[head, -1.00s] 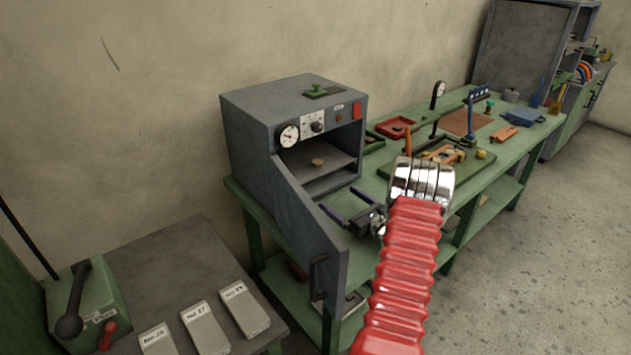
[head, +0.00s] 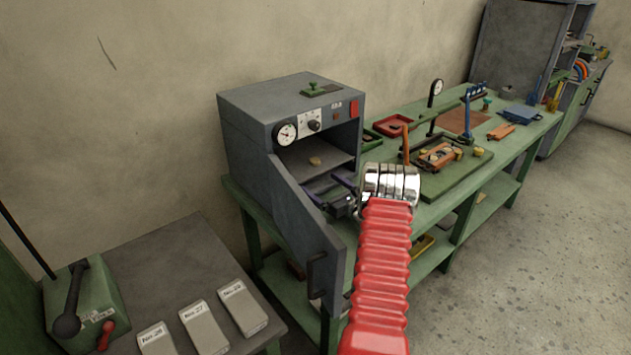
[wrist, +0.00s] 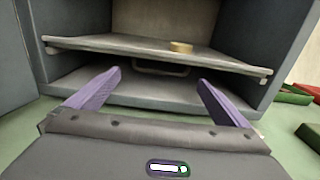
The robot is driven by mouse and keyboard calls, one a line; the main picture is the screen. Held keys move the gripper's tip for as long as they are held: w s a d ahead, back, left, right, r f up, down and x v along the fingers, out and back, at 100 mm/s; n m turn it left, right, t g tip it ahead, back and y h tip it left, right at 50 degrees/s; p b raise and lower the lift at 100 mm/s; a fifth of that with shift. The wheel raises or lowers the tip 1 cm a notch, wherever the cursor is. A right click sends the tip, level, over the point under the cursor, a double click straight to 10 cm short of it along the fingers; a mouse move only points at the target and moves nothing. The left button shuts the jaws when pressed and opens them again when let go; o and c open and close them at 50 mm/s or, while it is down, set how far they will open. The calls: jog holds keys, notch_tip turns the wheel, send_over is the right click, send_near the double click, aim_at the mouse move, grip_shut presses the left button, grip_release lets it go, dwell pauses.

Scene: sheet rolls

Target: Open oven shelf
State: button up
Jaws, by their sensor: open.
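The oven (head: 255,125) is a grey box on the green bench, its door (head: 310,225) swung open toward the front left. Inside, a grey shelf (wrist: 130,47) spans the width, with a small round tan piece (wrist: 181,47) on it; the piece also shows in the head view (head: 315,161). A handle (wrist: 160,69) hangs under the shelf's front edge. My gripper (wrist: 160,85) is open and empty, its two purple fingers spread wide, pointing into the oven mouth below the shelf. The handle appears between and beyond the fingertips. In the head view my gripper (head: 325,184) is partly hidden by my arm.
The open door stands left of my gripper. Right of the oven, the green bench (head: 515,150) carries red and green trays, a dial gauge (head: 436,88) and a green fixture tray (head: 455,180). Labelled blocks (head: 243,308) lie on the grey table at front left.

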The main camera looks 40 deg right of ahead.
aim_at(315, 186)
jog(key=shift+w+d, duration=0.15)
jog(key=shift+w, duration=0.95)
jog(key=shift+w+d, duration=0.1)
jog(key=shift+w, duration=0.95)
jog(key=shift+d, duration=0.1)
jog(key=c, duration=1.4)
jog(key=s, duration=0.5)
jog(key=s+a, duration=0.1)
jog(key=s, duration=0.5)
jog(key=s+a, duration=0.1)
jog(key=s, duration=0.4)
jog(key=shift+s, duration=0.35)
jog(key=o, duration=1.4)
jog(key=s, duration=0.4)
jog(key=s+a, duration=0.1)
jog(key=s, duration=0.8)
jog(key=shift+s+a, duration=0.3)
jog(key=shift+s, duration=0.05)
